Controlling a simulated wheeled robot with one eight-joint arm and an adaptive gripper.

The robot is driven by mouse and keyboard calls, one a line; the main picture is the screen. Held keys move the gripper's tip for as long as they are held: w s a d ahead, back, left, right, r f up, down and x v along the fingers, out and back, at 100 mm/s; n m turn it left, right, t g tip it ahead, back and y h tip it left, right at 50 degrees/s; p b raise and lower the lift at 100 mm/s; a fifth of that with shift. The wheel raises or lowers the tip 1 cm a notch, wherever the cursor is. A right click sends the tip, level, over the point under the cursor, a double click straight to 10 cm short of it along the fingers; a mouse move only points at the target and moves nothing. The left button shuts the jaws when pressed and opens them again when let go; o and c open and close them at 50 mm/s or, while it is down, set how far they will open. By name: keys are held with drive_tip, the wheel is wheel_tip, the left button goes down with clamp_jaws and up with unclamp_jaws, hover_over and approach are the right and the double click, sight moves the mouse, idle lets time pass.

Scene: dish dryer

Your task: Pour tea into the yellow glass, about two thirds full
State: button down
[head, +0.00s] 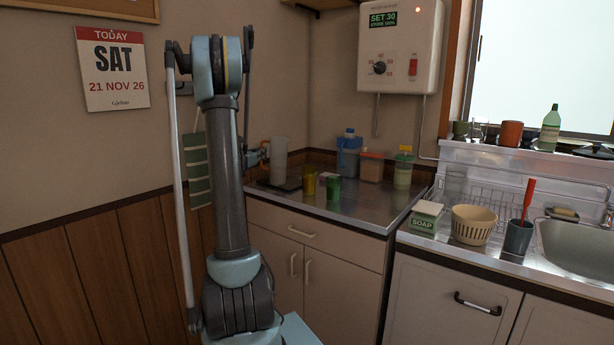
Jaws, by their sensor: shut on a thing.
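The yellow glass (310,181) stands upright on the steel counter, to the left of a green glass (333,187). My gripper (262,150) is behind my arm's column at the counter's left end, small and partly hidden. It is shut on a grey cylindrical pitcher (279,157), at its left side. The pitcher looks upright, behind and left of the yellow glass, over a dark flat pad (280,185). I cannot tell whether it touches the pad. No tea is visible, and the level in the yellow glass is too small to tell.
A blue container (348,157), an orange-lidded box (371,167) and a yellow-lidded jar (403,169) stand along the counter's back. The front right of the steel counter (372,208) is clear. The sink unit with a basket (472,224) is to the right.

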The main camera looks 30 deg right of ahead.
sight(261, 143)
drive_tip(key=shift+w+a+f+n+b, duration=0.1)
drive_tip(key=shift+f+n+b, duration=0.2)
drive_tip(key=shift+f, duration=0.05)
drive_tip(key=shift+r, duration=0.1)
drive_tip(key=shift+r, duration=2.45)
